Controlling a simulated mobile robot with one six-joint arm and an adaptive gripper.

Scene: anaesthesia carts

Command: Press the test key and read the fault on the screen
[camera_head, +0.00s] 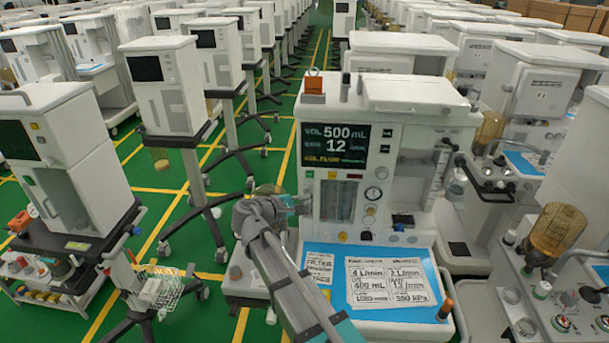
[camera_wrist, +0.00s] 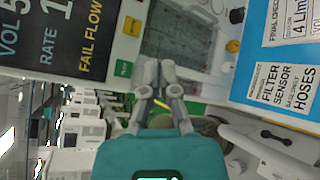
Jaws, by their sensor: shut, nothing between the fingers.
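The cart's dark screen (camera_head: 336,145) reads VOL 500 mL and RATE 12, with an orange line below. In the wrist view the screen (camera_wrist: 58,40) shows that line as FAIL FLOW. A small green key (camera_wrist: 123,69) sits on the white panel just beyond the screen's edge; its lettering is too small to read surely. My gripper (camera_head: 303,203) is at the panel's left side, below the screen. In the wrist view my gripper (camera_wrist: 157,72) is shut and empty, its tips beside the green key, apart from it in the picture. I cannot tell whether they touch the panel.
A blue board with white cards (camera_head: 375,260) lies on the cart's shelf. Other carts (camera_head: 165,85) stand left and right. Green floor shows between the carts at left.

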